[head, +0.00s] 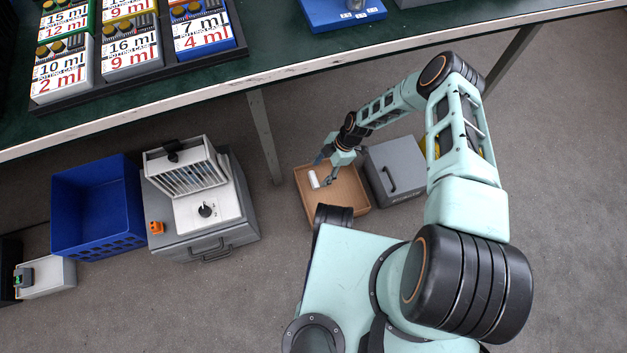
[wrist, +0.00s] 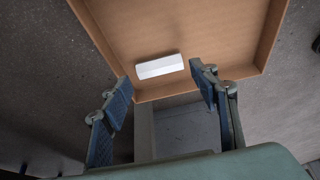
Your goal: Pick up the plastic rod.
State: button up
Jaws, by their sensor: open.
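The white plastic rod (head: 314,179) lies on the floor of an open brown box (head: 307,214), near the left side in the head view. In the wrist view the rod (wrist: 160,66) lies almost level across the picture, close to the box's near wall (wrist: 170,93). My gripper (head: 325,172) is at the box, beside the rod. In the wrist view my gripper (wrist: 158,82) is open, its fingertips apart on either side of the rod's near side. The rod is not between the pads as far as I can see, and nothing is held.
A grey case with a handle (head: 395,172) stands right of the box. A grey cabinet with a white device (head: 207,210) and a blue crate (head: 97,210) stand left. The table edge (head: 200,96) with potting-case boxes runs above. Grey floor lies free in front.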

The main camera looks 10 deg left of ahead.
aim_at(315, 178)
jog(key=b+x, duration=0.2)
jog(key=x, duration=0.3)
jog(key=shift+r, duration=0.1)
jog(key=c, duration=0.6)
jog(key=shift+r, duration=0.1)
jog(key=shift+c, duration=0.3)
